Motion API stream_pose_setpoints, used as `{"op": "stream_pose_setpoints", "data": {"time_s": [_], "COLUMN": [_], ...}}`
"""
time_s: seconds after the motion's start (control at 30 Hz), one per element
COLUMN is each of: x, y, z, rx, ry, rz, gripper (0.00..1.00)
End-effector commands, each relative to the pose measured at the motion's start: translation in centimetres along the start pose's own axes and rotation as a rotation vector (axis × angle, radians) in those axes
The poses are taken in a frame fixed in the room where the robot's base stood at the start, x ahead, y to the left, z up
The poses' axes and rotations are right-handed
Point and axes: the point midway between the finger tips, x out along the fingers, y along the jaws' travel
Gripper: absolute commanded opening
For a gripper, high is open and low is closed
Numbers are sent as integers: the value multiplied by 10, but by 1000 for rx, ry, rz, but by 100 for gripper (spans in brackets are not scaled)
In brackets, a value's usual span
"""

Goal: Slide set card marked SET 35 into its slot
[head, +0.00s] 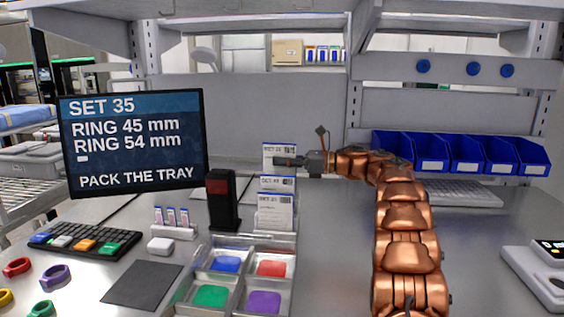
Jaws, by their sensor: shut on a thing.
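Several white set cards stand one above the other near the middle of the bench. The top card (284,149) is at my gripper (284,161), whose dark fingers reach across its front from the right and are shut on it. A middle card (276,185) and a lower card (275,211) stand below, apart from the fingers. The card numbers are too small to read surely. The metal tray (238,250) in front has blue, red, green and purple compartments. I cannot make out which part is the card's slot.
A screen (135,142) on the left reads SET 35, ring 45 mm, ring 54 mm. A black upright device (222,200) stands left of the cards. Blue bins (465,156) line the back right. Coloured rings (54,277) and a keyboard (84,239) lie left.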

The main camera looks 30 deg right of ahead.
Motion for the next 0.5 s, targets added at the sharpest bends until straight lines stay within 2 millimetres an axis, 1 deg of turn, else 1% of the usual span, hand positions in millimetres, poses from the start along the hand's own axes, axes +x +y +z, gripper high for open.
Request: {"op": "stream_pose_setpoints", "data": {"time_s": [0.5], "x": [0], "y": [0], "z": [-7], "rx": [0], "ry": [0], "rz": [0], "gripper": [0]}}
